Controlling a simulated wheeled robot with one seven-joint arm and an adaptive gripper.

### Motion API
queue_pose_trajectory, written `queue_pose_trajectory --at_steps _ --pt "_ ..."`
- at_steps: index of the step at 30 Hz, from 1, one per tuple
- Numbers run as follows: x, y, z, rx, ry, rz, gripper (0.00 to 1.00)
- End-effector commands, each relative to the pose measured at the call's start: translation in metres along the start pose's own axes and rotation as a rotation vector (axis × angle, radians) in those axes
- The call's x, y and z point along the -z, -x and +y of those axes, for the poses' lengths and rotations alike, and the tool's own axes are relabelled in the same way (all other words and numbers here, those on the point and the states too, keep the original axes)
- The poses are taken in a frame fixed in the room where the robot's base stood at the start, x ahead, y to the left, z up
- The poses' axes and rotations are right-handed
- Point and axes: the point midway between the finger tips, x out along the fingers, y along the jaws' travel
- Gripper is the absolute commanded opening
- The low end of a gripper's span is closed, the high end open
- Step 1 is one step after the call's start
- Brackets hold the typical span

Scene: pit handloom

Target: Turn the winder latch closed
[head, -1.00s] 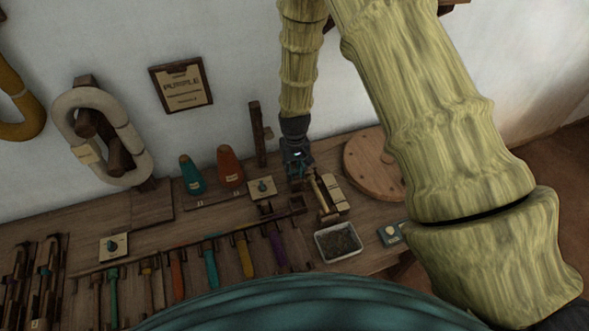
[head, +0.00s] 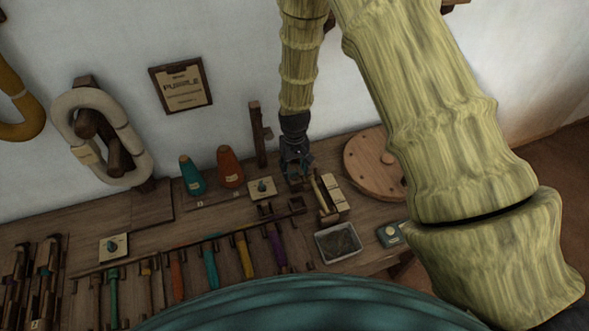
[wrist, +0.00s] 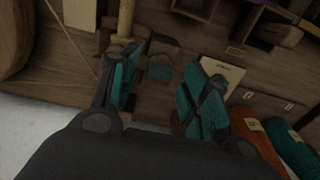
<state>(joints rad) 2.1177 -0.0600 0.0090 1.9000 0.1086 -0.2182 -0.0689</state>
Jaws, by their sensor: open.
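My gripper (head: 296,178) is open and points down over the back of the bench, in front of the wall. In the wrist view its two teal-padded fingers (wrist: 160,88) stand apart. A brown wooden block with a dark teal part (wrist: 161,72) shows between and beyond them; I cannot tell if this is the winder latch. A pale rod (head: 320,193) lies just right of my gripper, and its end shows by the left finger in the wrist view. A cream plate with a teal knob (head: 262,187) is left of my gripper; the right finger partly covers it in the wrist view.
Orange (head: 230,168) and teal (head: 192,176) cones stand left of my gripper, with a wooden post (head: 257,135) behind. A round wooden disc (head: 372,163) is to the right. A metal tray (head: 338,242) and a rack of coloured tools are nearer.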

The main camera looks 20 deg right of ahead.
Motion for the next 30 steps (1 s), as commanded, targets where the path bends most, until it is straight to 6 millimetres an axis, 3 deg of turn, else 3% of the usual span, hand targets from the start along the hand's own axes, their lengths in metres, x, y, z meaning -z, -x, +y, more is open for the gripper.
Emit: queue_pose_trajectory --at_steps 18,30 --pt "0.001 0.089 0.0 0.0 0.0 0.002 0.46" --pt "0.0 0.111 0.0 0.0 0.0 0.001 0.46"
